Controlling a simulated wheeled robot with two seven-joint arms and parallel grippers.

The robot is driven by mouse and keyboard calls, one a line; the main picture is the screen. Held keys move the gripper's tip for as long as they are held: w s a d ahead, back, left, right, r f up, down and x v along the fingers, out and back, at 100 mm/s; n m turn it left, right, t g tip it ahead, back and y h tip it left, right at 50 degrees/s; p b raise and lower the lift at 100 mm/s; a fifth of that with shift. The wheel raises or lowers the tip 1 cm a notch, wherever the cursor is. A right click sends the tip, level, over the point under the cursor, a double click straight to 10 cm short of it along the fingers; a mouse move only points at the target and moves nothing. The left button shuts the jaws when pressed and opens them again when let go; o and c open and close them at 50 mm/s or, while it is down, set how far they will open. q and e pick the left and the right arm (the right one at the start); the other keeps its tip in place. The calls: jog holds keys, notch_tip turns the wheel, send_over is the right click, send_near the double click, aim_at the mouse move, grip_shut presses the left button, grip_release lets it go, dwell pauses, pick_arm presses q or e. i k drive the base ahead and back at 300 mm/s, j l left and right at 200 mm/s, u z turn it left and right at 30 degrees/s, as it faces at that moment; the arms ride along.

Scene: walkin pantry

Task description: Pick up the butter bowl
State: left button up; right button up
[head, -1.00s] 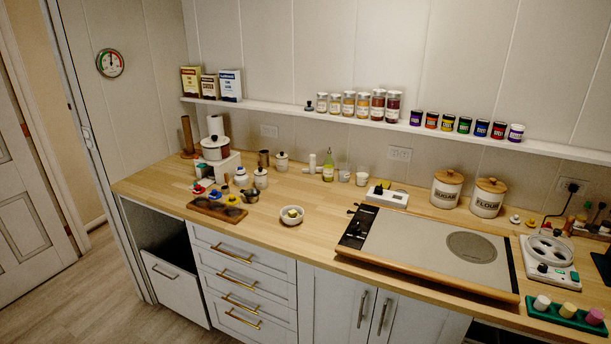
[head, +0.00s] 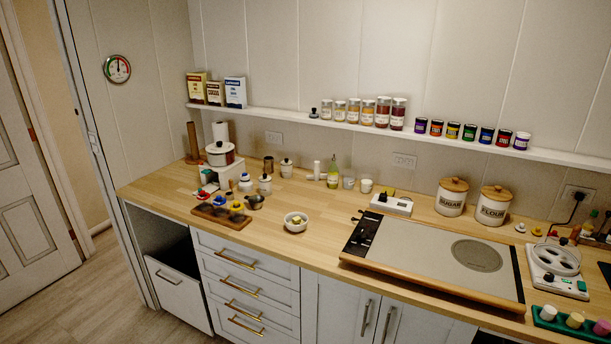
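The butter bowl (head: 296,225) is a small white bowl with a yellow lump of butter (head: 296,219) in it. It stands upright on the wooden counter (head: 300,262), near the front edge, left of the grey hotplate. Nothing touches it. Neither of my grippers shows in the head view.
A grey hotplate board (head: 425,258) lies to the right. White canisters, cups and a bottle (head: 332,173) stand behind. Counter around the bowl is clear.

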aim_at(296, 223)
jog(key=i+j+z, duration=0.2)
jog(key=i, duration=0.25)
jog(key=i+z, duration=0.15)
jog(key=i, duration=0.3)
